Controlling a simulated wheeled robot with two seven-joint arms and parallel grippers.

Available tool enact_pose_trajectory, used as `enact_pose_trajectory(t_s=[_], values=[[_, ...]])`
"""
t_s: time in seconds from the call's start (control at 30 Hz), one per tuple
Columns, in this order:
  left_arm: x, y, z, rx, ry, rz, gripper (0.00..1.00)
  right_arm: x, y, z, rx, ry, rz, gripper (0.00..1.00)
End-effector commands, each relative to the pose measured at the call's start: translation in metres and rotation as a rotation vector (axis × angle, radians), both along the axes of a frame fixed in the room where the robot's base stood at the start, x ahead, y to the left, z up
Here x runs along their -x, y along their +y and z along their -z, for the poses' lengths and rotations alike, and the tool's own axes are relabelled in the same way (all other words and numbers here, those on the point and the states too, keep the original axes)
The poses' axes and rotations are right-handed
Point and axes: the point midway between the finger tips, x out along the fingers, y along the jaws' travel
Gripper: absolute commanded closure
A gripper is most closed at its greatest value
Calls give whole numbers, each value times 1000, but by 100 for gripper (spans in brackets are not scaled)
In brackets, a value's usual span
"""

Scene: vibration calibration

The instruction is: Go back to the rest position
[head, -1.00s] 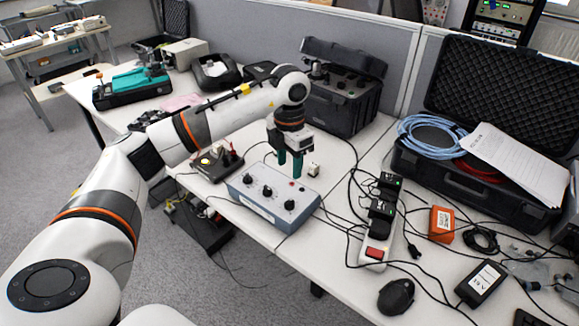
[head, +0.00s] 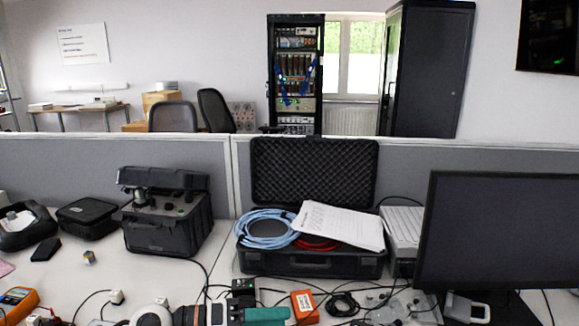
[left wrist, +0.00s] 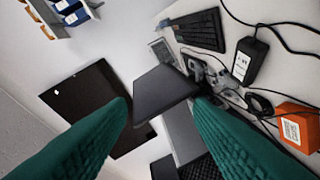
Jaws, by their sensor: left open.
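My left gripper (head: 288,314) shows at the bottom edge of the head view, at the end of my arm, with its green fingers pointing to the right. It is low in the picture, in front of the orange box and the open case. In the left wrist view the two green fingers (left wrist: 161,104) are spread wide apart with nothing held between them. My right gripper is in neither view.
The open black case (head: 312,264) holds blue cable and papers. A dark monitor (head: 497,232) stands at right. An orange box (head: 305,306) and a power adapter (left wrist: 249,60) lie on the desk. A black equipment case (head: 168,232) stands left, before the grey partition.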

Motion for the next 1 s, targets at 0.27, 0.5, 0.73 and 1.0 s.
enact_pose_trajectory(t_s=[0.27,0.5,0.73,1.0], values=[[-19,52,-42,830,418,-567,53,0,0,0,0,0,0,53],[9,149,73,1161,1007,-1248,53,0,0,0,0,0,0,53],[99,178,171,1122,1477,-1714,53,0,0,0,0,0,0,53],[188,176,216,961,1813,-1991,53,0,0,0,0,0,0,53]])
